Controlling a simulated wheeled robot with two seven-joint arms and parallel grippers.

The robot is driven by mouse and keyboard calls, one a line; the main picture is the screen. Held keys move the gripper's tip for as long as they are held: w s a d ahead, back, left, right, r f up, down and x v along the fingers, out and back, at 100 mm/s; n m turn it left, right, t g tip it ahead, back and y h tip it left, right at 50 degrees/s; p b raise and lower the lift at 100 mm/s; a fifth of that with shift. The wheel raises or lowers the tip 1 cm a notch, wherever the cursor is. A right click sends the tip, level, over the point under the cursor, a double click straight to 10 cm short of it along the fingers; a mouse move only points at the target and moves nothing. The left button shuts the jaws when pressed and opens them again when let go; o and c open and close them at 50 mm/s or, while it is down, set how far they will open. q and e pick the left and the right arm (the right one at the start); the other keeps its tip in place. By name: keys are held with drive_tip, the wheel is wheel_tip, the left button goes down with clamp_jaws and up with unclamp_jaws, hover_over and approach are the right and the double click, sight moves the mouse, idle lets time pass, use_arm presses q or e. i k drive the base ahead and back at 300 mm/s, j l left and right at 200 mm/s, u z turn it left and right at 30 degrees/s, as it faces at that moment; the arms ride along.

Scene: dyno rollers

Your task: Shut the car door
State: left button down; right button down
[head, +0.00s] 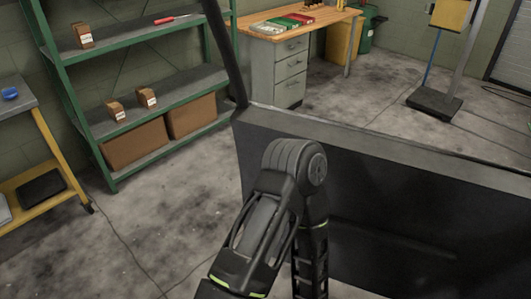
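The car door (400,200) is a large dark panel filling the lower right of the head view. Its top edge (390,142) runs from the middle to the right side, and a thin dark window post (228,55) rises from its left end. One of my arms comes up from the bottom middle, bends in front of the door's left part, and goes back down out of the picture. I cannot tell whether it touches the door. Neither gripper is in view.
A green shelf unit (150,75) with boxes stands at the back left. A yellow-framed cart (45,150) is at the left edge. A wooden-topped workbench (258,33) with drawers is behind the door. A stand with a dark base (434,104) is at the back right. The concrete floor left of the door is clear.

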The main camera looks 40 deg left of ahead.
sight(408, 218)
drive_tip(key=j+z, duration=0.1)
drive_tip(key=j, duration=0.95)
drive_tip(key=k+j+z, duration=0.15)
drive_tip(key=j, duration=0.35)
drive_tip(key=j+z, duration=0.1)
drive_tip(key=j, duration=0.45)
drive_tip(key=k+j, duration=0.15)
drive_tip(key=j, duration=0.35)
drive_tip(key=i+z, duration=0.05)
